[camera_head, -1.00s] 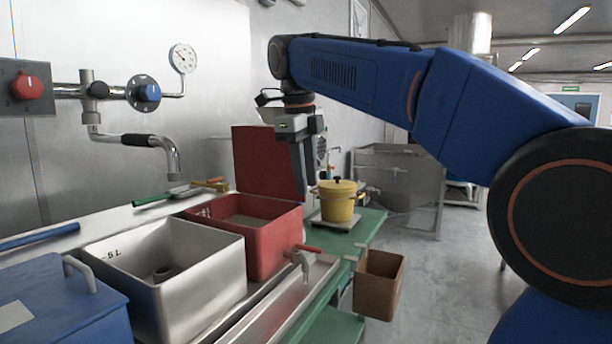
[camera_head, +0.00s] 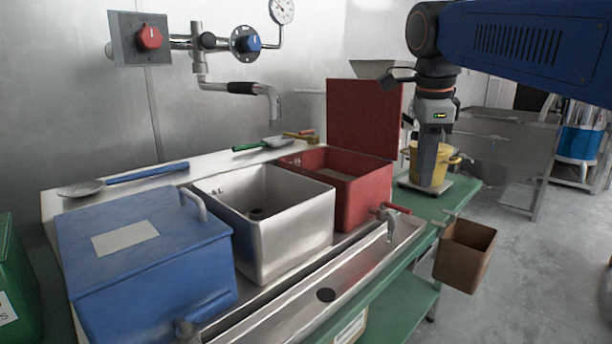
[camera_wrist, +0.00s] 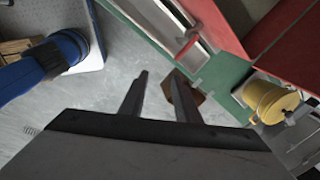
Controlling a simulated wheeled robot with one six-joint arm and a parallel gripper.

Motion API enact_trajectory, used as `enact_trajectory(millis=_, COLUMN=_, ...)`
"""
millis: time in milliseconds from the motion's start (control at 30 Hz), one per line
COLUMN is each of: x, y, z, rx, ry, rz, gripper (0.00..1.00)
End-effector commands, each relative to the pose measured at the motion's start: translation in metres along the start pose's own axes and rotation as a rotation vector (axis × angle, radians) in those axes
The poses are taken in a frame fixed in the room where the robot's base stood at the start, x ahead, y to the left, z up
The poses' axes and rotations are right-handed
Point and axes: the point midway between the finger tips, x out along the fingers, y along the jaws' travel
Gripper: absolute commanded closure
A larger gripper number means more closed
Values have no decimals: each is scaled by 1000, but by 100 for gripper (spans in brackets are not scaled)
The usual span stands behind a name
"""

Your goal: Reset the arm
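My gripper (camera_head: 429,180) hangs pointing down in the head view, at the right of the red box (camera_head: 364,205) and in front of the yellow pot (camera_head: 441,168), hiding part of it. In the wrist view my gripper (camera_wrist: 159,76) shows two dark fingers spread apart with nothing held between them. The yellow pot (camera_wrist: 270,102) is at the right of that view, apart from the fingers. My blue arm reaches in from the upper right of the head view.
A steel box (camera_head: 293,228) and a lidded blue box (camera_head: 150,262) stand left of the red box. A brown bin (camera_head: 465,262) hangs at the green table's (camera_head: 405,290) right edge. Taps and a gauge (camera_head: 282,10) are on the wall. Open floor lies at the right.

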Motion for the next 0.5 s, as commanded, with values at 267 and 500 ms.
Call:
enact_trajectory(millis=267, x=54, y=63, z=-29, rx=-478, ry=-33, rz=-55, gripper=71)
enact_trajectory(millis=500, x=108, y=119, z=-48, rx=-889, ry=-36, rz=-117, gripper=71)
